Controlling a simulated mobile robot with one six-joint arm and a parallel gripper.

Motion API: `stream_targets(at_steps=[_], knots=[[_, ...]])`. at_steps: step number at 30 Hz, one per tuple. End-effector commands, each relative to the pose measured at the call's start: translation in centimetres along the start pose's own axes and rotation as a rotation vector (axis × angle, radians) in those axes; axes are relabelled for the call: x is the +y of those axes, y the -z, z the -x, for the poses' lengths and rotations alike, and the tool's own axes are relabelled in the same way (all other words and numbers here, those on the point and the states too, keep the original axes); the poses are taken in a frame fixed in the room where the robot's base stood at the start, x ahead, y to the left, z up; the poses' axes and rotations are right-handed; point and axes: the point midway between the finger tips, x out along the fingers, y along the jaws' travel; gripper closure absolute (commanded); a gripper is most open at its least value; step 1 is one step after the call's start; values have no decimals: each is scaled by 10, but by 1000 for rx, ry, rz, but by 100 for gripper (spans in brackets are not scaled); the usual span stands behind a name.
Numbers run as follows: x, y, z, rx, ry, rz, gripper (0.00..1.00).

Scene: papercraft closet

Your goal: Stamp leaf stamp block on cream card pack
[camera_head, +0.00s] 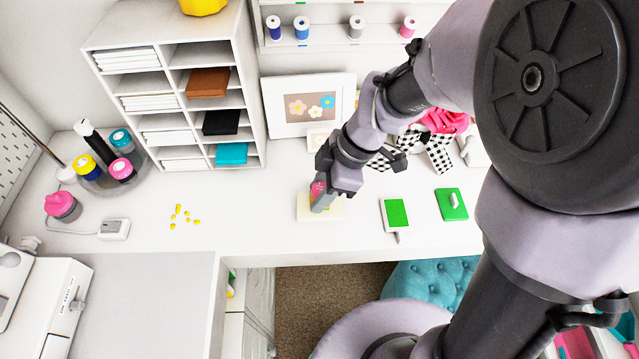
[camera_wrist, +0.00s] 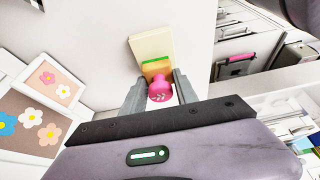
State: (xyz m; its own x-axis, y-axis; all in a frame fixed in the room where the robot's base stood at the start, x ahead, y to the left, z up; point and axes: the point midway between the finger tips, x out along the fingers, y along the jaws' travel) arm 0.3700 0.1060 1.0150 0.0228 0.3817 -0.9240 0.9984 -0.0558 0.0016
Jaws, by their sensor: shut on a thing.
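The leaf stamp block has a round pink knob with a pale leaf mark, a wooden body and a green edge. It shows in the wrist view (camera_wrist: 160,91) between my gripper's fingers (camera_wrist: 160,88), which are shut on its knob. In the head view my gripper (camera_head: 320,198) hides most of the stamp; some pink (camera_head: 317,188) shows. The cream card pack (camera_head: 333,213) lies flat on the white desk directly below the stamp. It also shows in the wrist view (camera_wrist: 150,46), partly covered by the stamp. I cannot tell whether the stamp touches the card.
A green ink pad (camera_head: 396,213) and a green lid-like piece (camera_head: 452,204) lie to the right. Yellow bits (camera_head: 183,216) lie left. A framed flower picture (camera_head: 309,104) and a shelf unit (camera_head: 170,85) stand behind. The desk's front edge is close.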

Motion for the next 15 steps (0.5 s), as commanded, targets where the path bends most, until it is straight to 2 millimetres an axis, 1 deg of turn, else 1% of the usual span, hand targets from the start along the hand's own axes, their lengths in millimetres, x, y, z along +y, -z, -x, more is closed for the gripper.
stream_targets(at_steps=[15], knots=[[0, -3, -8, 0, 0, 0, 100]])
